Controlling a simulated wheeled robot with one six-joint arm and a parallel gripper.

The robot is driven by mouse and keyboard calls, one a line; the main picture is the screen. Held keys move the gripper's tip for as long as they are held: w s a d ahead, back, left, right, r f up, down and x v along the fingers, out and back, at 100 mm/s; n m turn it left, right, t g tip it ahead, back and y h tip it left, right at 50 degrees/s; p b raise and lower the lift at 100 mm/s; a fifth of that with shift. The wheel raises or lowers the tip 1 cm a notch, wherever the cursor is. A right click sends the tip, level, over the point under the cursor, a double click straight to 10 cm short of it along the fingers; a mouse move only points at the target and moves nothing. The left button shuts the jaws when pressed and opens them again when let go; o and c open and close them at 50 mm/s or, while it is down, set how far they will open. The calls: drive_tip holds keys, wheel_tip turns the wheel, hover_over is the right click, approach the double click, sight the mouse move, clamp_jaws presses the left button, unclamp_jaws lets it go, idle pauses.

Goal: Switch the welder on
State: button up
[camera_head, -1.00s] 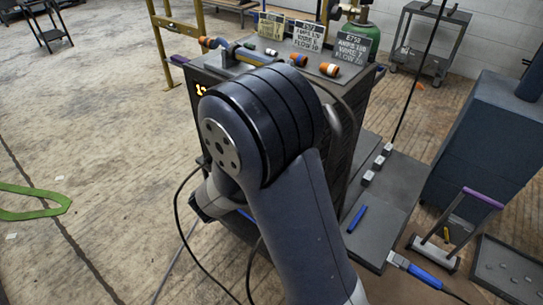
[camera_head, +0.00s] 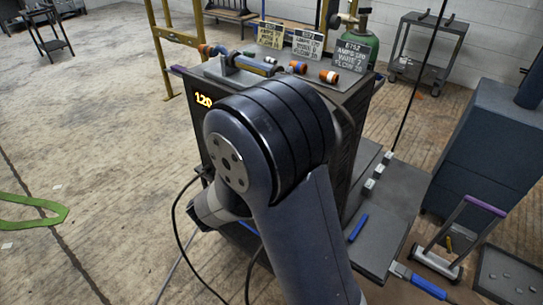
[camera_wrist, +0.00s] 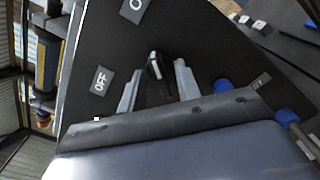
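The welder (camera_head: 352,130) is a dark cabinet with a lit display (camera_head: 203,100) reading about 120 on its front. In the wrist view its dark panel (camera_wrist: 190,35) carries an OFF label (camera_wrist: 101,80) and a second label (camera_wrist: 135,8), cut off at the top edge and starting with O. A small switch lever (camera_wrist: 154,62) with a pale tip stands on the panel. My gripper (camera_wrist: 157,83) is open, one finger on each side of the lever's base; I cannot tell whether they touch it. In the head view my arm hides the switch and fingers.
A dark blue cabinet (camera_head: 485,150) stands at right. Black cables (camera_head: 178,225) hang at the welder's front. The floor at left is mostly open.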

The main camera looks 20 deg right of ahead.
drive_tip(key=v, duration=1.1)
drive_tip(key=shift+d, duration=0.1)
drive_tip(key=x, duration=1)
drive_tip(key=shift+w+d, duration=0.3)
drive_tip(key=shift+a, duration=0.1)
idle(0.3)
